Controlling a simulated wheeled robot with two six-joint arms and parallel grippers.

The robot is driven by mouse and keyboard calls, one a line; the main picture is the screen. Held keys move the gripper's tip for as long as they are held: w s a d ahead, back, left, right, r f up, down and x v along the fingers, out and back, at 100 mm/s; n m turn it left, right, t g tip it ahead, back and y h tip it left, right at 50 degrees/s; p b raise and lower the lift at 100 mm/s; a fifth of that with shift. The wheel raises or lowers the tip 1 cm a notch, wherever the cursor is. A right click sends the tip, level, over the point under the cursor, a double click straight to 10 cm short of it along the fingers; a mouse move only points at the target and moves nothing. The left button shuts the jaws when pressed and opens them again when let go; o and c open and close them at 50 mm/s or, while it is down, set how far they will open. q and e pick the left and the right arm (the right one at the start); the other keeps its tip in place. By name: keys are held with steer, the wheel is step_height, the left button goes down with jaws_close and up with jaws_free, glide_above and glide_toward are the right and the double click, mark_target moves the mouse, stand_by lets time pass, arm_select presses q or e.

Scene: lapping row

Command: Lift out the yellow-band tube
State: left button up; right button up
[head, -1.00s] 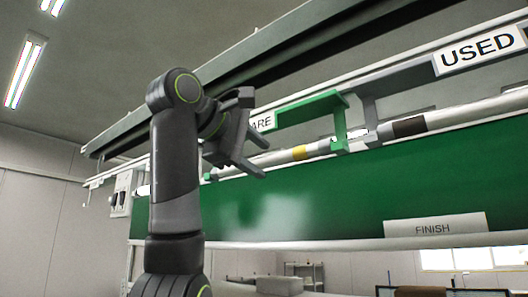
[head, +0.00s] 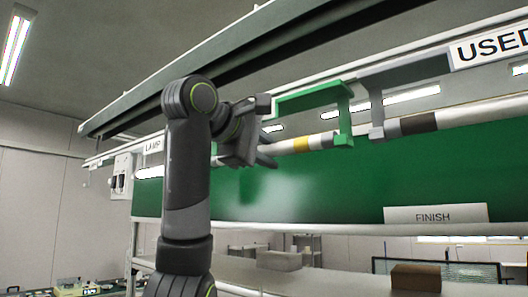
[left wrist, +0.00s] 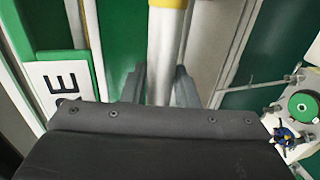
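The yellow-band tube is a long pale tube (head: 281,147) with a yellow band (head: 301,144), lying lengthwise along the front of the green panel. Its right part passes by a green bracket (head: 345,125). In the left wrist view the tube (left wrist: 161,55) runs up the middle, with the yellow band (left wrist: 168,3) at the top edge. My left gripper (head: 265,135) is at the tube's left part, left of the band. Its fingers (left wrist: 160,88) look open, one on each side of the tube; whether either touches is unclear. My right gripper is not in view.
A second tube section with a dark band (head: 418,123) lies to the right, by a grey bracket (head: 376,118) and the USED label (head: 490,48). A dark rail (head: 250,62) runs above. The green panel (head: 320,190) backs the tube; a FINISH sign (head: 434,215) is below.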

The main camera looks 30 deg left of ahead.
arm_select(q)
jaws_close()
steer(key=shift+r, duration=0.15)
steer(key=shift+r+b, duration=0.35)
steer(key=shift+r, duration=0.85)
steer(key=f+b+v, duration=0.2)
steer(key=b+v, duration=0.4)
steer(key=v, duration=0.2)
steer(key=s+f+b+v, duration=0.1)
steer(key=f+b+v, duration=0.1)
steer(key=b+v, duration=0.5)
steer(key=shift+s+a+r, duration=0.25)
steer(key=shift+s+r, duration=0.5)
steer(key=shift+s, duration=0.4)
steer(key=shift+w, duration=0.15)
